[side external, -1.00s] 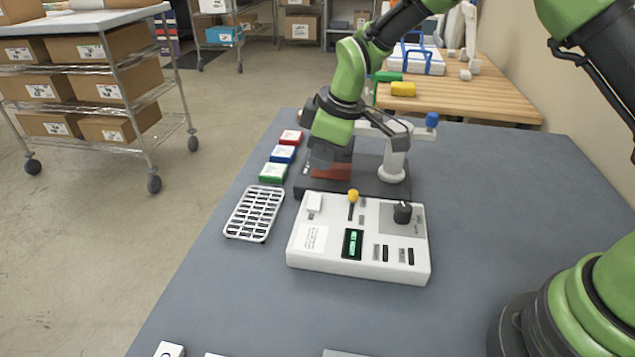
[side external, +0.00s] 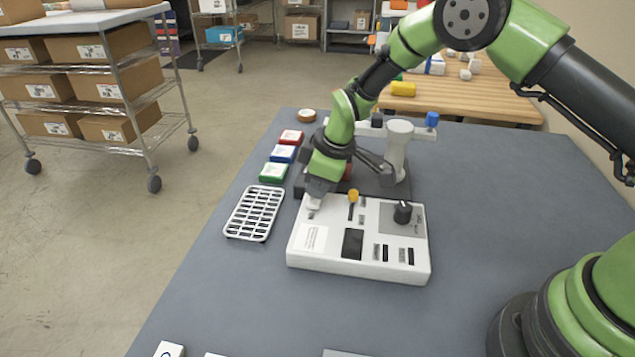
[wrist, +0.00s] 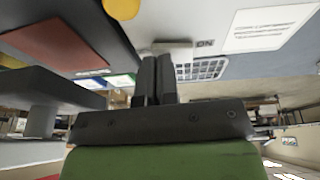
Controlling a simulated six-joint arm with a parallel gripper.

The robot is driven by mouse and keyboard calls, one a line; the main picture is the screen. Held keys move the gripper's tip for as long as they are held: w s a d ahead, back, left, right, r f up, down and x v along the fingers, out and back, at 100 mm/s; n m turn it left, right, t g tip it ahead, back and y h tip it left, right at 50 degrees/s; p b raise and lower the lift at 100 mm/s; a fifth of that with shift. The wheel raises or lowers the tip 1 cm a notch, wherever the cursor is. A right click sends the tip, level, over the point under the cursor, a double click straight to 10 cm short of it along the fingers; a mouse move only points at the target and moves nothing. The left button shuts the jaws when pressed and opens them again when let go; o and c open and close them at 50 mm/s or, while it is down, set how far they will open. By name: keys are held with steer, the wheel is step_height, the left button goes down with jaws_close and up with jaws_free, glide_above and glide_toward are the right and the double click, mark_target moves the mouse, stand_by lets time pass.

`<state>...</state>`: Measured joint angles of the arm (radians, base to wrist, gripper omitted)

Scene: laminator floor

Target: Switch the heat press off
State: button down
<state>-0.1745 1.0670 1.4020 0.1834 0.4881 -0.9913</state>
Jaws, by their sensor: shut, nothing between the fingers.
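The heat press has a white control box (side external: 305,259) in front of a dark base (side external: 398,188) and a pale post (side external: 398,150) with an arm. Its display (side external: 352,243) is dark. A white switch (wrist: 172,47) with an ON label beside it is at the box's far left corner; in the side view my gripper partly hides it. My gripper (side external: 315,193) is shut and empty, pointing down at the switch. In the wrist view its fingertips (wrist: 157,58) are at the switch, seemingly touching it. A yellow-knobbed lever (side external: 353,197) and a black dial (side external: 402,212) are on the box.
A white rack (side external: 255,212) lies left of the box. A round, white-topped item (side external: 307,115) is at the far edge. The grey tabletop is clear on the right.

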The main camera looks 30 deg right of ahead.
steer(key=shift+s+a+f, duration=0.15)
steer(key=shift+s+a, duration=0.5)
steer(key=shift+r, duration=0.6)
steer(key=v, duration=1.3)
steer(key=shift+w+a+r, duration=0.2)
steer(key=shift+w+a, duration=0.05)
steer(key=shift+a, duration=0.1)
